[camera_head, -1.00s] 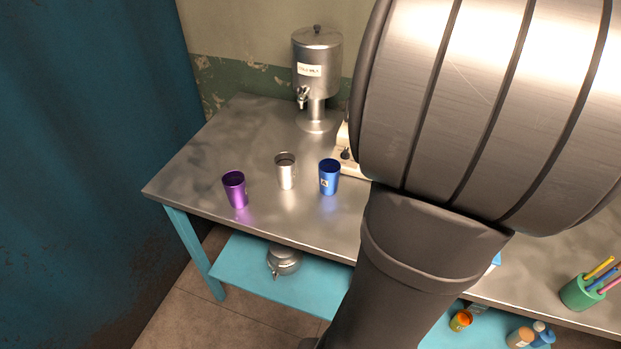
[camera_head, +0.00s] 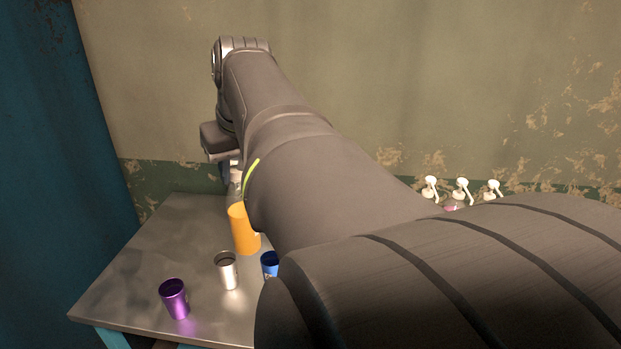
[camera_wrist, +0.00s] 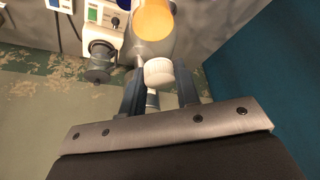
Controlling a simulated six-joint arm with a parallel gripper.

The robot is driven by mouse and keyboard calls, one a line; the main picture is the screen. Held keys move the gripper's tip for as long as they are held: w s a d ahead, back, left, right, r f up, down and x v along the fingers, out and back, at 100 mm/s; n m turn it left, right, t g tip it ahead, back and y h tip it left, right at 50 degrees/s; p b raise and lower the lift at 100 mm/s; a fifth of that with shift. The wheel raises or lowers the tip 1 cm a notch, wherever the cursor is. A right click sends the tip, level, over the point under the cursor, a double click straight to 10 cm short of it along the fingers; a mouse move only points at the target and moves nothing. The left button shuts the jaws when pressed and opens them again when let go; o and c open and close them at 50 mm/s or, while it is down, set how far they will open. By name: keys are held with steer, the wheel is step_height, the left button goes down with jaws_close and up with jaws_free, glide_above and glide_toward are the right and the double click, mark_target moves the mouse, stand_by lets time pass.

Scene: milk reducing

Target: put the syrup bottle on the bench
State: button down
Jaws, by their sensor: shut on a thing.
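The syrup bottle (camera_head: 243,228) has an orange label and shows below my wrist in the head view, over the metal bench. In the wrist view the same bottle (camera_wrist: 153,20) shows its orange part at the top edge and a white top pointing towards me. My gripper (camera_wrist: 158,92) is shut on the bottle near its white top, one dark finger on each side. In the head view my forearm hides much of the bottle and gripper. I cannot tell whether the bottle's base touches the bench (camera_head: 130,262).
A purple cup (camera_head: 174,299), a silver cup (camera_head: 227,270) and a partly hidden blue cup (camera_head: 270,264) stand in front of the bottle. Several white pump tops (camera_head: 461,190) show at the right behind my arm. The bench's left part is clear. A machine (camera_wrist: 102,20) shows in the wrist view.

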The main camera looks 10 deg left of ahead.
mark_target(236, 239)
steer(key=s+a+n, duration=0.1)
steer(key=s+a, duration=0.2)
step_height(236, 239, down, 22)
steer(key=shift+d, duration=0.2)
stand_by(0.7)
steer(key=c, duration=1.1)
jaws_free()
steer(key=shift+s+f, duration=0.1)
steer(key=shift+f, duration=0.05)
steer(key=v, duration=1.2)
steer(key=shift+d, duration=0.1)
steer(key=shift+w, duration=0.25)
